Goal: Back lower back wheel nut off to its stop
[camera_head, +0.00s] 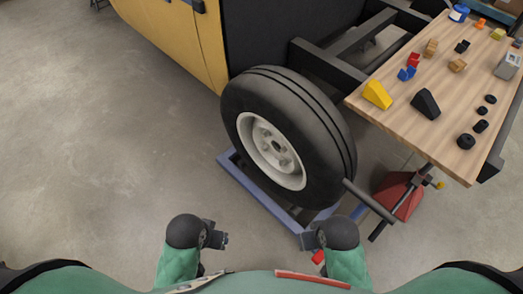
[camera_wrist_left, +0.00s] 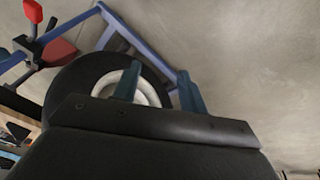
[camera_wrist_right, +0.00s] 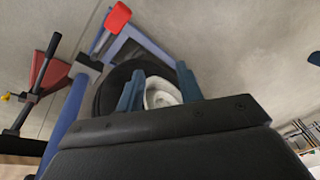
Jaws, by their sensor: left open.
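The wheel (camera_head: 275,140) has a black tyre and a white rim (camera_head: 270,150). It stands upright on a blue frame beside the yellow vehicle body. Small nuts (camera_head: 283,162) sit around the hub, too small to tell their thread position. My left gripper (camera_head: 222,240) is open and empty, low in front of the wheel and apart from it. My right gripper (camera_head: 306,240) is also apart from the wheel, near the blue frame's front corner. Its two fingers stand apart with nothing between them in the right wrist view (camera_wrist_right: 160,92). The wheel also shows beyond the fingers in the left wrist view (camera_wrist_left: 92,75).
A wooden table (camera_head: 405,125) at the right holds yellow and black wedges, blocks and small black parts. A grey bar (camera_head: 370,200) juts out right of the wheel, near a red piece (camera_head: 400,195). The blue frame (camera_head: 250,190) lies under the wheel. The floor at left is clear.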

